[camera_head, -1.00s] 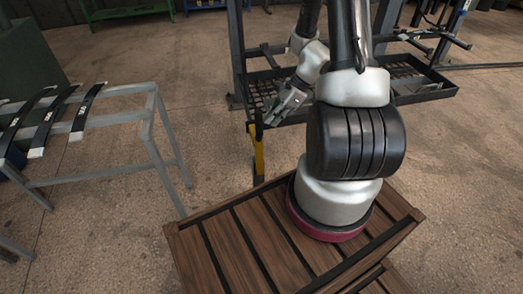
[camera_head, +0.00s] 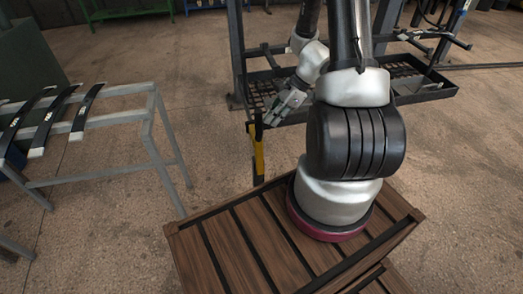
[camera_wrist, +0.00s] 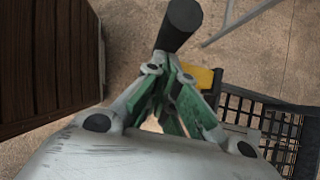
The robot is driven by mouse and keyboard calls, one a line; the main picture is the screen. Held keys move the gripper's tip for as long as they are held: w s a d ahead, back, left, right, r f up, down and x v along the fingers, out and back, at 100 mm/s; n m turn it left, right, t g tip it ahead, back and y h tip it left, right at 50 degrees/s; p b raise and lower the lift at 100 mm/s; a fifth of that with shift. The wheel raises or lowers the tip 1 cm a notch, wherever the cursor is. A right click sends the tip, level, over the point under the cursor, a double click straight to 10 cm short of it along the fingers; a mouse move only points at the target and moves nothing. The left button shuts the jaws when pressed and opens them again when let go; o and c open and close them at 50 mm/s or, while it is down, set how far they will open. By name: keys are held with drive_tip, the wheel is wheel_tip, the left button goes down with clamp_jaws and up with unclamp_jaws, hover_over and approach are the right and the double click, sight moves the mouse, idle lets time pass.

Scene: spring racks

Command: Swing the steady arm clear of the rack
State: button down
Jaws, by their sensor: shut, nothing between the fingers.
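The steady arm appears to be the yellow bar (camera_head: 259,158) with a black upper end, at the near left corner of the rack's black mesh tray (camera_head: 420,97). In the wrist view its yellow part (camera_wrist: 201,77) lies behind my fingers, and a black round-ended handle (camera_wrist: 181,18) stands just past the fingertips. My gripper (camera_head: 276,119) is shut with nothing between its fingers, close beside the bar's black top. In the wrist view the green-sided fingers (camera_wrist: 168,72) come together at the handle's base; I cannot tell whether they touch it.
A grey metal stand (camera_head: 120,118) with several black curved leaf springs (camera_head: 52,122) is at the left. My brown slatted deck (camera_head: 235,250) is below. The tray also shows in the wrist view (camera_wrist: 265,118). Open floor lies between the stand and the yellow bar.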

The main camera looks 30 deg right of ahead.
drive_tip(key=shift+w+a, duration=1.75)
drive_tip(key=shift+a, duration=4.3)
drive_tip(key=shift+w+a, duration=1.7)
drive_tip(key=shift+a, duration=4.3)
drive_tip(key=s+d, duration=0.1)
drive_tip(key=d, duration=0.4)
drive_tip(key=shift+s+d+f, duration=0.3)
drive_tip(key=shift+d+f, duration=0.05)
drive_tip(key=shift+d, duration=0.05)
